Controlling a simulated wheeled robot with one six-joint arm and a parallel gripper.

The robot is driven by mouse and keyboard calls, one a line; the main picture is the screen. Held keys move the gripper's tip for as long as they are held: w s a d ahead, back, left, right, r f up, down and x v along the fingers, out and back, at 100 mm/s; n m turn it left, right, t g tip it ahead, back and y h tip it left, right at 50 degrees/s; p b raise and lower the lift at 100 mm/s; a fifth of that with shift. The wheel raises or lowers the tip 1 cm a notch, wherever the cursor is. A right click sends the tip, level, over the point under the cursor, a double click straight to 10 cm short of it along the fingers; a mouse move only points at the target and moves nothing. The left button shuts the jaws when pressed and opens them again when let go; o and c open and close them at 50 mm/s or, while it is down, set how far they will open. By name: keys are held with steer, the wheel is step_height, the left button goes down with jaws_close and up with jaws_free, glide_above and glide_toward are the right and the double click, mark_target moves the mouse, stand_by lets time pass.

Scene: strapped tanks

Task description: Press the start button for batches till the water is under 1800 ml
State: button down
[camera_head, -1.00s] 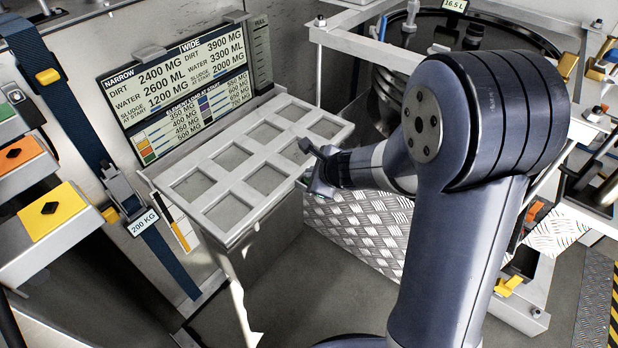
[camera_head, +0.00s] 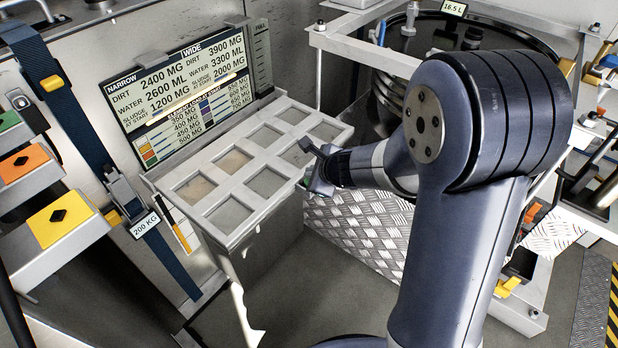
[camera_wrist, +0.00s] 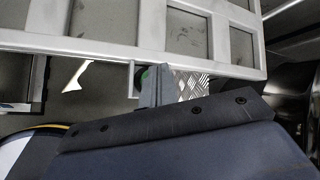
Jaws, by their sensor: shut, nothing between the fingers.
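The readout board (camera_head: 180,85) shows two columns. NARROW reads dirt 2400 MG, water 2600 ML, sludge at start 1200 MG. WIDE reads dirt 3900 MG, water 3300 ML, sludge at start 2000 MG. My gripper (camera_head: 317,172) is shut and empty, at the right end of the grey windowed frame (camera_head: 233,175). In the wrist view my gripper (camera_wrist: 155,76) is at the frame's edge. A small green round piece (camera_wrist: 146,74), possibly the start button, is partly hidden by the fingers there. I cannot tell whether they touch it.
Tread-plate panel (camera_head: 350,228) lies below my gripper. A dark round tank (camera_head: 490,38) labelled 16.5 L stands behind my arm. A blue strap (camera_head: 65,110) with a 200 KG tag (camera_head: 145,223) runs at left, near green, orange and yellow blocks (camera_head: 60,215).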

step_height(320, 180, up, 5)
steer(key=p, duration=0.4)
steer(key=shift+p, duration=0.3)
stand_by(0.7)
